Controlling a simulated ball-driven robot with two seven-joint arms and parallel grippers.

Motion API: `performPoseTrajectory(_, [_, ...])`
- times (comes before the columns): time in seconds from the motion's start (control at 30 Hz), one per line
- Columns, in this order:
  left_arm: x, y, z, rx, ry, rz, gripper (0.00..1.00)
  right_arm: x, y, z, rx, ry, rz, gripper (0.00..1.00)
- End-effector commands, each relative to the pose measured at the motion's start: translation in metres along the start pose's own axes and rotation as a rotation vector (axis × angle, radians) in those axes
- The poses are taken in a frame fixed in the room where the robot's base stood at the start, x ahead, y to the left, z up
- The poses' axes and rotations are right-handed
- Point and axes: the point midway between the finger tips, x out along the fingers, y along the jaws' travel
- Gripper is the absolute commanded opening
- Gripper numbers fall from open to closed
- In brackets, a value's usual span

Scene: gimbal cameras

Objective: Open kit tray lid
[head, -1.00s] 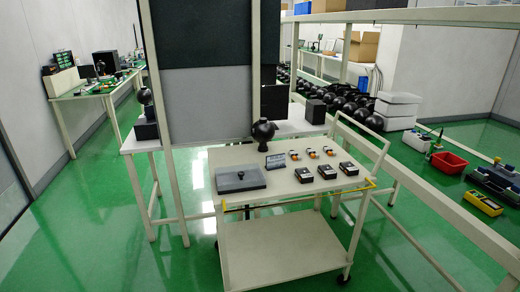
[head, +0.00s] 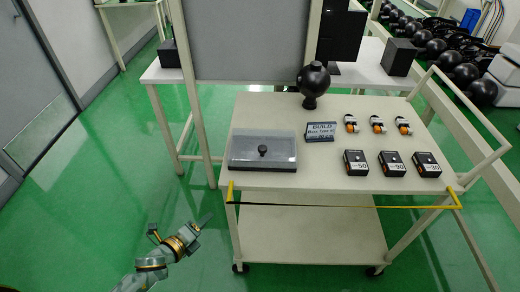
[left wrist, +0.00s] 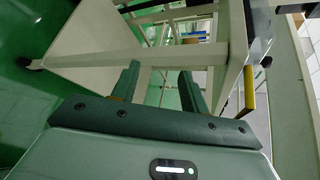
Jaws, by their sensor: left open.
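The kit tray (head: 240,165) lies at the left front of the cart top in the head view. Its flat grey lid (head: 285,146) is on it, with a black round knob (head: 262,150) in the middle. My left gripper (head: 207,219) is low over the green floor, left of the cart and below its top, apart from the tray. The left wrist view shows its two fingers (left wrist: 160,85) spread with nothing between them. The tray is not clear in the wrist view. My right gripper is not in view.
A grey panel (head: 250,40) stands behind.

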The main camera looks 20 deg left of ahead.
Motion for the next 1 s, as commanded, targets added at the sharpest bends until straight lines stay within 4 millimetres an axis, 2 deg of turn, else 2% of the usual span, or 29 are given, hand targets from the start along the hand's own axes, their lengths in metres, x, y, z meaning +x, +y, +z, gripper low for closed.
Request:
performPoseTrajectory(0.03, [0.009,-0.049,0.023,0.242,-0.012,-0.131,0.45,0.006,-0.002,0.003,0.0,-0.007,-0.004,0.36])
performPoseTrajectory(0.1, [0.009,-0.113,0.043,0.587,-0.046,-0.286,0.45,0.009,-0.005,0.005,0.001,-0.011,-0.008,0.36])
performPoseTrajectory(0.13, [0.006,-0.133,0.047,0.714,-0.063,-0.334,0.45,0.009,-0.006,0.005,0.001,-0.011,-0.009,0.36])
performPoseTrajectory(0.2, [0.001,-0.16,0.049,0.922,-0.091,-0.401,0.45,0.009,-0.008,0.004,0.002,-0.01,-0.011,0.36])
performPoseTrajectory(0.3, [-0.004,-0.18,0.048,1.1,-0.121,-0.452,0.45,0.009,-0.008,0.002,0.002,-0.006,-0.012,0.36])
performPoseTrajectory(0.47, [0.005,-0.193,0.046,1.181,-0.138,-0.473,0.45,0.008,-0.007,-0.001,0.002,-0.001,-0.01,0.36])
performPoseTrajectory(0.57, [0.021,-0.202,0.044,1.179,-0.139,-0.474,0.45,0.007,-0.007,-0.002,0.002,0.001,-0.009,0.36])
performPoseTrajectory(0.8, [0.077,-0.227,0.035,1.174,-0.138,-0.471,0.45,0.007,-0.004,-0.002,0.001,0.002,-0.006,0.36])
performPoseTrajectory(1.0, [0.117,-0.244,0.028,1.172,-0.136,-0.469,0.45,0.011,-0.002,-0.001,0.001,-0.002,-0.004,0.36])
